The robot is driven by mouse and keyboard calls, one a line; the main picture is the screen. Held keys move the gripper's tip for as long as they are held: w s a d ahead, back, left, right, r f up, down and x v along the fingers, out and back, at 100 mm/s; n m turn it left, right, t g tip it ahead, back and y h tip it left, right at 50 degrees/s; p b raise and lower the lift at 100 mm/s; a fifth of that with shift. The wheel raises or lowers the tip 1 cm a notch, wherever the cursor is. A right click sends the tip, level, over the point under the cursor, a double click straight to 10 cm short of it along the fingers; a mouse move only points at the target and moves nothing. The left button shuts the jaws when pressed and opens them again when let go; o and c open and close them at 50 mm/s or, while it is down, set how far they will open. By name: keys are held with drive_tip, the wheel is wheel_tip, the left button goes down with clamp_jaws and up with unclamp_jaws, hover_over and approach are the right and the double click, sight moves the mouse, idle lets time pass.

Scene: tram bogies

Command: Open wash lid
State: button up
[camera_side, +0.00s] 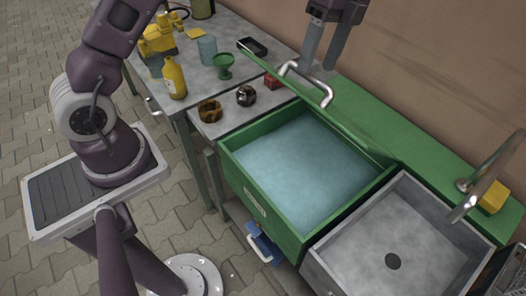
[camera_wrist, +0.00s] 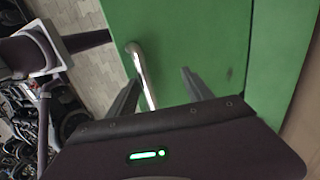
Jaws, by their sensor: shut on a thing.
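The green wash lid (camera_side: 350,130) stands raised on the wash tub (camera_side: 262,200), seen almost edge-on in the side view. The tub below it is open and shows pale blue water (camera_side: 300,160). The lid's bent metal handle (camera_side: 318,90) sticks out from the lid's face. My gripper (camera_side: 315,68) reaches down from the top and is shut on the handle. In the wrist view the handle (camera_wrist: 143,75) runs beside the left finger, against the broad green lid (camera_wrist: 190,35). The exact finger contact is hard to see.
A grey sink (camera_side: 400,240) with a curved tap (camera_side: 490,175) adjoins the tub on the right. A yellow bottle (camera_side: 174,79), green funnel-like cup (camera_side: 223,66) and small parts crowd the bench at the left. A brown wall (camera_side: 440,70) stands behind.

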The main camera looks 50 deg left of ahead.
drive_tip(key=s+f, duration=0.8)
drive_tip(key=f, duration=0.3)
drive_tip(key=s+f, duration=0.7)
drive_tip(key=f, duration=0.4)
drive_tip(key=w+r, duration=1)
drive_tip(key=r, duration=0.2)
drive_tip(key=w+r, duration=0.9)
drive_tip(key=r, duration=0.3)
drive_tip(key=s+f, duration=0.9)
drive_tip(key=f, duration=0.3)
drive_tip(key=s+f+t, duration=0.1)
drive_tip(key=s+f, duration=0.9)
drive_tip(key=f, duration=0.2)
drive_tip(key=shift+f, duration=0.2)
